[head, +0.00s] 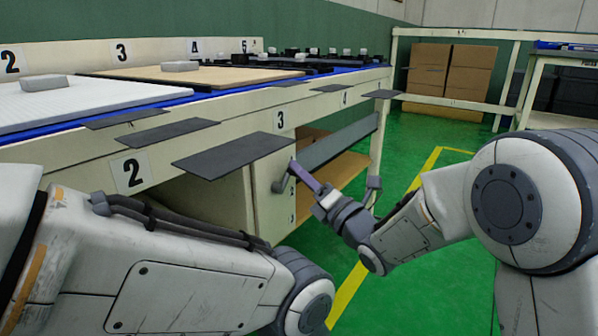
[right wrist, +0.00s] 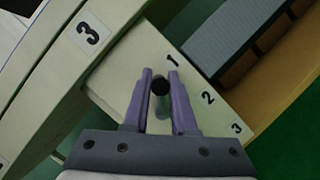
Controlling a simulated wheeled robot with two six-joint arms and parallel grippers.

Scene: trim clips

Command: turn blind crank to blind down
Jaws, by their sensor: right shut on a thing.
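The crank (head: 280,185) shows in the head view as a small grey handle at the side panel under the bench. In the right wrist view its dark round end (right wrist: 160,86) and grey shaft lie between the two purple fingers. My right gripper (head: 294,170) is shut on the crank; it also shows in the right wrist view (right wrist: 160,73). The grey slatted blind (head: 338,141) hangs across the upper part of the opening under the bench, and shows in the right wrist view (right wrist: 228,38). My left arm crosses the lower left; its gripper is outside the picture.
The side panel (right wrist: 128,82) carries labels 1, 2 and 3. Dark flat plates (head: 232,155) jut from the bench's front edge above my arms. Below the blind is a brown shelf (head: 345,168). Green floor is open at the right, with cardboard boxes (head: 450,70) behind.

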